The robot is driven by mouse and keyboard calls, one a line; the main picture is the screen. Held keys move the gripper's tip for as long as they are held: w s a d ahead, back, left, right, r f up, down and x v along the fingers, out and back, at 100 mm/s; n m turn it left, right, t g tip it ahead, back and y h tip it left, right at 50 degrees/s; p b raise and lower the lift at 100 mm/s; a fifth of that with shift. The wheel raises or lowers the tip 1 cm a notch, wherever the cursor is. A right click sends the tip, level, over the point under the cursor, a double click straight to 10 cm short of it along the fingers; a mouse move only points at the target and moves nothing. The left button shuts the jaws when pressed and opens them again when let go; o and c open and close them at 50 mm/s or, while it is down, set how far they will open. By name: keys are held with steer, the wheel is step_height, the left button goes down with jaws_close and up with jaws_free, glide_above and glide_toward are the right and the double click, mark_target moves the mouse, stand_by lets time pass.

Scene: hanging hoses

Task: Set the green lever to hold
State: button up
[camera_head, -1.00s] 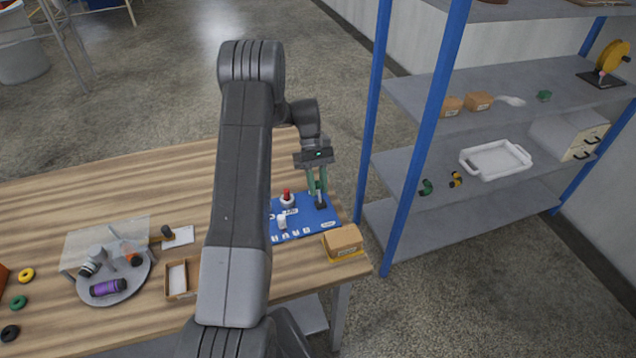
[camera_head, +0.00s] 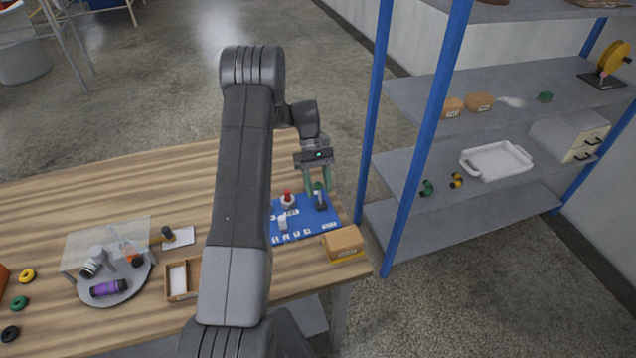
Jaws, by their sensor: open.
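The blue panel (camera_head: 292,228) lies on the wooden table near its right end. It carries a red-topped knob (camera_head: 287,198), a white switch (camera_head: 282,222) and a lever (camera_head: 321,200) on a dark base at its right side. The lever's upper part looks green. My gripper (camera_head: 317,191) points down over this lever, with its fingers apart and the lever's top appearing between them. I cannot tell whether a finger touches it. The panel's labels are too small to read, and my arm hides the panel's left part.
A cardboard box (camera_head: 343,242) sits just in front of the panel's right corner. A blue-posted shelf (camera_head: 400,195) stands close on the right. At left are a round tray (camera_head: 137,284) with a clear screen and a small open box (camera_head: 170,293).

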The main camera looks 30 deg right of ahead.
steer(key=b+v, duration=0.2)
steer(key=v, duration=1.1)
steer(key=shift+w+r, duration=0.25)
steer(key=shift+w, duration=0.05)
steer(key=shift+s+f, duration=0.1)
steer(key=p+x, duration=0.2)
steer(key=x, duration=1.1)
steer(key=shift+s+f, duration=0.2)
steer(key=shift+s, duration=0.05)
